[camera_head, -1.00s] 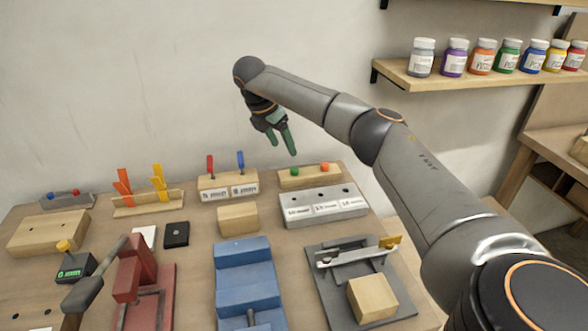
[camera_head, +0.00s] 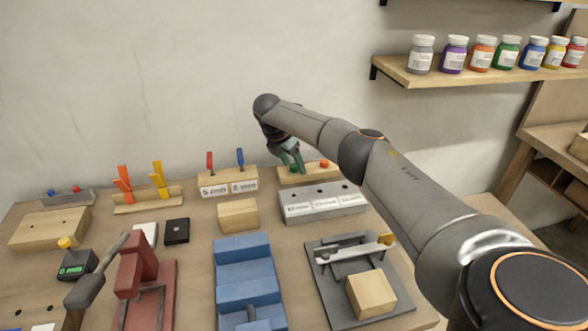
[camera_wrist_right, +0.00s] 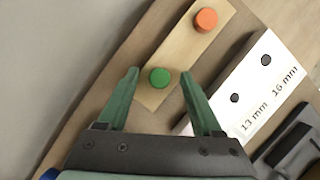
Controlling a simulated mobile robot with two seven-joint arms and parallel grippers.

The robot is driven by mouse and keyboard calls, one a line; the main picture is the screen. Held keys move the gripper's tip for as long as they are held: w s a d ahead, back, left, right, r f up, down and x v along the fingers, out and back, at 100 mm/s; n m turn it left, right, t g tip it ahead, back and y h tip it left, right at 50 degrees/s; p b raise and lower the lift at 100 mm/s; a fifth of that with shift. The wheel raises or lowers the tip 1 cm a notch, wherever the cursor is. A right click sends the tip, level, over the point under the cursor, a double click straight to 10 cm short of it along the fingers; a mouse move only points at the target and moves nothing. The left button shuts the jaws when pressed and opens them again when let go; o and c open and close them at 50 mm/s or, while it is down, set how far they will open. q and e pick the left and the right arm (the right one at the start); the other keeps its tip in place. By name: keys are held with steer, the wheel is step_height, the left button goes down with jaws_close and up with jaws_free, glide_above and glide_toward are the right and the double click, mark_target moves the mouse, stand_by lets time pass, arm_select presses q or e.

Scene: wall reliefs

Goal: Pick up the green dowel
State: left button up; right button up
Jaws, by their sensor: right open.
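The green dowel (camera_wrist_right: 160,78) stands in a light wooden block (camera_wrist_right: 187,48), and only its round top shows in the right wrist view. My right gripper (camera_wrist_right: 160,82) is open, with its green fingertips on either side of the dowel in that view. I cannot tell how far the tips are above it. In the head view my right gripper (camera_head: 292,165) hangs over the left part of the block (camera_head: 320,178), and it mostly hides the dowel. An orange-red dowel (camera_wrist_right: 205,20) stands in the same block. My left gripper is not in view.
A grey gauge block (camera_head: 322,204) with holes and labels sits just in front. A wooden block with red and blue drivers (camera_head: 228,182) stands to the left. The wall (camera_head: 180,80) rises close behind. Paint jars (camera_head: 480,54) stand on a shelf at the upper right.

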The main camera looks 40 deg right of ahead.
steer(key=shift+c, duration=0.4)
jaws_close()
